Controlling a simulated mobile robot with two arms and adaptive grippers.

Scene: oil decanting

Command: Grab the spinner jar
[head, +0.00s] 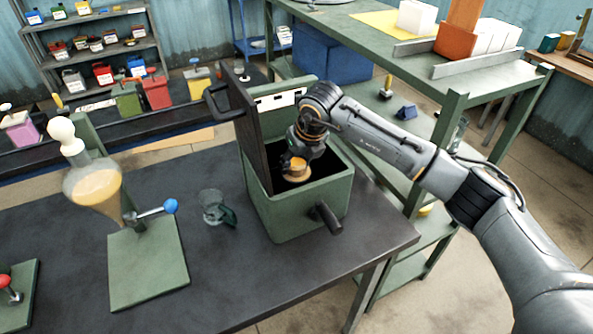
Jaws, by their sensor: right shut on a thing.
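The green box-shaped spinner (297,215) stands on the dark table with its dark lid (247,127) upright and open. A jar with amber contents (296,169) is at the spinner's opening, its lower part in the dark inside. My right gripper (297,157) reaches down into the opening from above and is shut on the jar. The fingers are small and partly hidden by the wrist. I cannot tell whether the jar touches the spinner's floor. My left gripper is not in view.
A glass beaker (213,207) stands left of the spinner. A round flask with amber liquid (95,187) hangs on a green stand (148,265) with a blue-knobbed valve. A black crank handle (328,217) sticks out of the spinner's front. A green shelf table (400,45) stands behind right.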

